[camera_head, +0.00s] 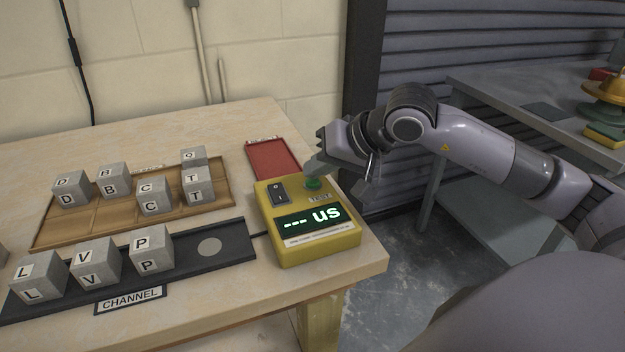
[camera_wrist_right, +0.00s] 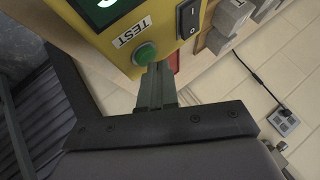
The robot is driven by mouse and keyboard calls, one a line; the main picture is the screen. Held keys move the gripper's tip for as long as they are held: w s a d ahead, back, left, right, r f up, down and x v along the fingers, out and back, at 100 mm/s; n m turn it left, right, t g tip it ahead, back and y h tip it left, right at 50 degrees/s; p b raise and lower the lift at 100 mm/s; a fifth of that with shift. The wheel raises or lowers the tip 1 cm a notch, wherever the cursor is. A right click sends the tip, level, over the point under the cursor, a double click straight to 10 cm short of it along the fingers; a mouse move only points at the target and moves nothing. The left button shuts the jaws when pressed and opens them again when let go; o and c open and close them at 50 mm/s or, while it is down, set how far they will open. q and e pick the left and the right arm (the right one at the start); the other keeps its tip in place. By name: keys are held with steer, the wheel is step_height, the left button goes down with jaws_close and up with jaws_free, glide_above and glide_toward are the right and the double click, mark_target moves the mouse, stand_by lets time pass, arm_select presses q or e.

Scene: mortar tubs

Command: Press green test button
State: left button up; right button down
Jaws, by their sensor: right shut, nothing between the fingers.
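The yellow tester box (camera_head: 335,238) stands near the right end of the wooden table. My left gripper is not in view.
A black channel tray (camera_head: 228,243) holds lettered cubes L, V and P (camera_head: 150,250). A wooden tray (camera_head: 108,217) behind it holds several more cubes. A red tray (camera_head: 272,158) lies behind the tester. A grey bench (camera_head: 500,85) stands at the right.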

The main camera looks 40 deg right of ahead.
mark_target(319, 182)
steer(key=shift+f, duration=0.3)
steer(key=shift+r, duration=0.1)
stand_by(0.3)
steer(key=shift+r, duration=0.85)
steer(key=shift+r+p, duration=2)
steer(key=shift+r, duration=0.55)
steer(key=shift+s+f, duration=0.1)
